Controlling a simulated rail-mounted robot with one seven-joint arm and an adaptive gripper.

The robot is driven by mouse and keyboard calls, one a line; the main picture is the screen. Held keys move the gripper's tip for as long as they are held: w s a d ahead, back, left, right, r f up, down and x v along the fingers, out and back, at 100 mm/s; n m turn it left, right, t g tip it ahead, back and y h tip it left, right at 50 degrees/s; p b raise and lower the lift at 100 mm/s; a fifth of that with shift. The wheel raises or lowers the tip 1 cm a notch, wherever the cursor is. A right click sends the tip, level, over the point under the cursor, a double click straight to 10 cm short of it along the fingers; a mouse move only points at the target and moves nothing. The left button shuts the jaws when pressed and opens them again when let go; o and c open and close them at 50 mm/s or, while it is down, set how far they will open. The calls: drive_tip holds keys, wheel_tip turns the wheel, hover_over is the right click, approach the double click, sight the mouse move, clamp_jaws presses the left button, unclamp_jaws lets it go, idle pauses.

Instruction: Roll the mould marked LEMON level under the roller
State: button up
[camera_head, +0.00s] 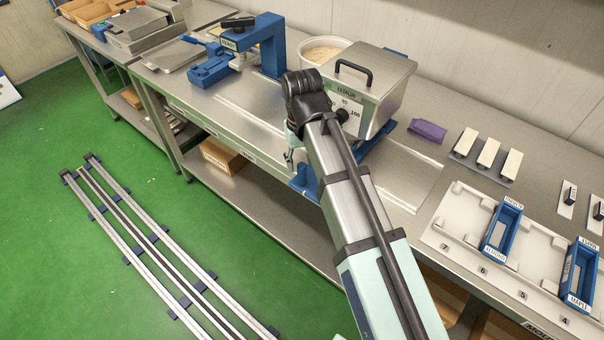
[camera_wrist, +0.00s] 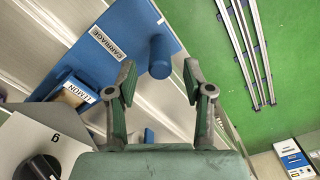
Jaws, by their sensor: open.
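In the wrist view, a blue plate labelled CARRIAGE (camera_wrist: 125,25) lies below my gripper, with an upright blue round handle (camera_wrist: 160,58) near its edge. In the head view my gripper (camera_head: 292,153) is beside the kettle front, and the blue carriage (camera_head: 304,182) shows at the bench edge. A blue roller-like frame (camera_head: 271,47) stands left of the kettle; the mould is hidden there.
The steel kettle (camera_head: 385,78) with a dial stands close behind my arm. A white rack (camera_head: 455,225) holds blue moulds ALMOND (camera_head: 502,228) and MAPLE (camera_head: 580,272) on the right. A purple block (camera_head: 428,130) lies nearby. Bench surface (camera_head: 245,100) between frame and kettle looks clear.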

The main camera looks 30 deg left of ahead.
sight(302, 177)
drive_tip(key=shift+f+p, duration=0.55)
drive_tip(key=shift+f, duration=2.85)
clamp_jaws()
